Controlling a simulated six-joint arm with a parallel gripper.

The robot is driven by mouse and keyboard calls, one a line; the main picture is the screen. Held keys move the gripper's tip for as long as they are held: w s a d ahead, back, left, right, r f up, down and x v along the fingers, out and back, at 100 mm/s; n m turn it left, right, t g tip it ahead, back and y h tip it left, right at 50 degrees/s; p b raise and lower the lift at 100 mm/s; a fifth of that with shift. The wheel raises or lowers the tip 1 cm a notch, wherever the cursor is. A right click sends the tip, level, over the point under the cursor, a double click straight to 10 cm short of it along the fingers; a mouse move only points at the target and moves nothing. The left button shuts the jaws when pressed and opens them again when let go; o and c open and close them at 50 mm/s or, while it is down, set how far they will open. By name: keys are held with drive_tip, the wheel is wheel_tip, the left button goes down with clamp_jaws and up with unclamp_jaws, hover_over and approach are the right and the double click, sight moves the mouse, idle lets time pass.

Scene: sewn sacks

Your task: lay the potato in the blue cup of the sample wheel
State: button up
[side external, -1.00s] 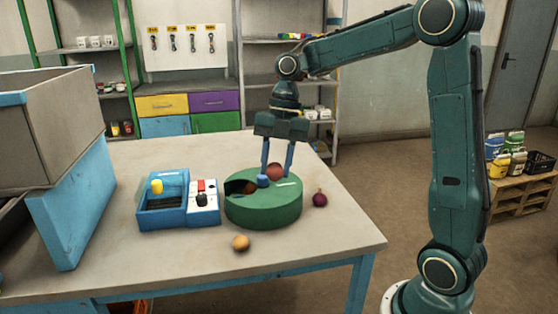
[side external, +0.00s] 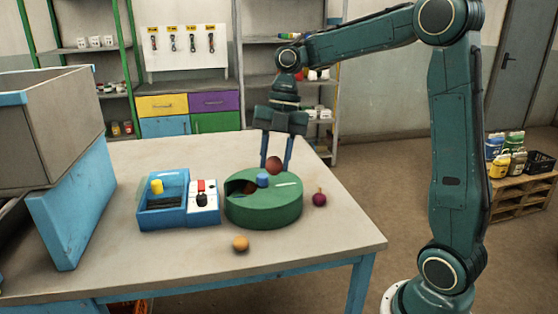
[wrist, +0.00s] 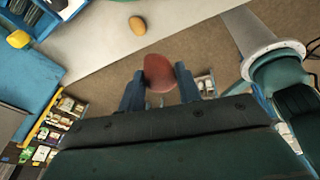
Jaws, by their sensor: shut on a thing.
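The potato (side external: 274,165), a red-brown rounded lump, is held between the two fingers of my gripper (side external: 276,166). In the wrist view the potato (wrist: 158,72) sits between the blue fingertips of my gripper (wrist: 160,80). The drum has a dark opening (side external: 240,183) at its upper left, with something brownish inside.
A tan round vegetable (side external: 240,243) lies in front of the drum and a purple one (side external: 319,199) to its right. A blue box with a yellow knob (side external: 157,186) and a white switch panel (side external: 203,196) stand left. A large grey bin (side external: 50,130) is at far left.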

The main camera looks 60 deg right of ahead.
drive_tip(key=w+d+m+t, duration=0.1)
drive_tip(key=w+d+m, duration=0.2)
drive_tip(key=w, duration=0.5)
drive_tip(key=w+d+r+m+t+h, duration=0.1)
drive_tip(key=w+d+m, duration=0.2)
drive_tip(key=w+m, duration=0.3)
drive_tip(key=shift+w+d+r, duration=0.2)
drive_tip(key=shift+w, duration=1)
wheel_tip(320, 180, down, 16)
drive_tip(key=shift+r, duration=0.15)
drive_tip(key=shift+f, duration=2.15)
drive_tip(key=shift+f, duration=0.15)
drive_tip(key=o, duration=0.7)
